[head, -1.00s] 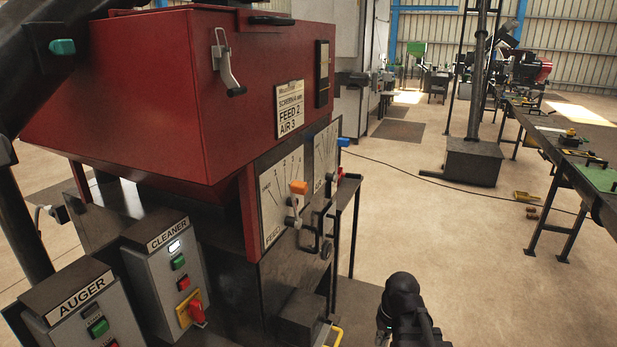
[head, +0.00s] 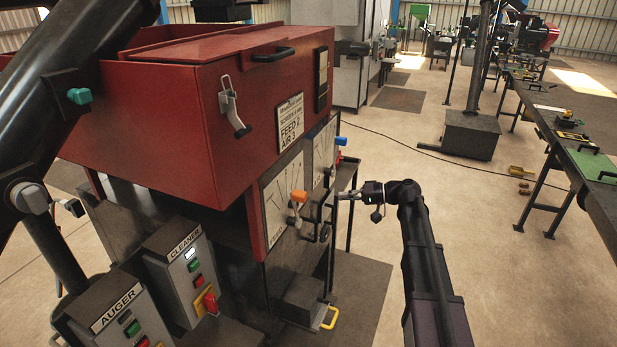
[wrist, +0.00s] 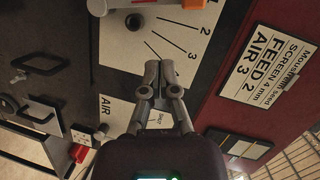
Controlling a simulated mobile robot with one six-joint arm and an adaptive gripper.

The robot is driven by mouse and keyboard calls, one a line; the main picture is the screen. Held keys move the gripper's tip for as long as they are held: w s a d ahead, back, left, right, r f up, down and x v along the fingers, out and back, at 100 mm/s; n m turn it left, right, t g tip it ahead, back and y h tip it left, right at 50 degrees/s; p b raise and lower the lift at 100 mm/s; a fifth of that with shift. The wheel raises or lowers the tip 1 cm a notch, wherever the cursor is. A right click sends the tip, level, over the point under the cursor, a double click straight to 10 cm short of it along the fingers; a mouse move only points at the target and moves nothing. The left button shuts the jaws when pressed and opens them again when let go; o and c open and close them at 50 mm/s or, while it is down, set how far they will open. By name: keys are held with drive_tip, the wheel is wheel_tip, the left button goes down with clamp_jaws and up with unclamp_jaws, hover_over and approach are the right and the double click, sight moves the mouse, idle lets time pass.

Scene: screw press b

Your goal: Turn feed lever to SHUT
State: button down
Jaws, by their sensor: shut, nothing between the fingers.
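The feed lever (head: 299,196) has an orange knob and a grey arm, and stands out from the white feed scale (head: 275,205) on the red machine. In the wrist view its orange knob (wrist: 193,4) is cut off at the top edge. The exact mark it points to cannot be read. My gripper (head: 338,197) is right of the lever at about knob height, pointing left, apart from it. In the wrist view my gripper (wrist: 160,72) is shut and empty in front of the panel, below the scale marks 2 and 3.
The air scale (head: 323,150) with a blue-knobbed lever (head: 341,141) is farther back. Black handles (wrist: 35,66) stick out beside the scales. The cleaner box (head: 185,260) and auger box (head: 118,315) stand at front left. Open floor lies right of the machine.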

drive_tip(key=shift+y, duration=0.6)
drive_tip(key=r, duration=0.1)
drive_tip(key=w+r, duration=0.2)
drive_tip(key=r, duration=0.1)
drive_tip(key=shift+w+d+p, duration=0.1)
drive_tip(key=shift+d+p, duration=0.2)
drive_tip(key=shift+p, duration=0.1)
drive_tip(key=shift+a, duration=0.15)
drive_tip(key=s+a+f+b, duration=0.1)
drive_tip(key=s+a+f, duration=0.1)
drive_tip(key=a, duration=0.9)
drive_tip(key=shift+s+b, duration=0.25)
drive_tip(key=shift+b, duration=0.15)
drive_tip(key=shift+r, duration=0.1)
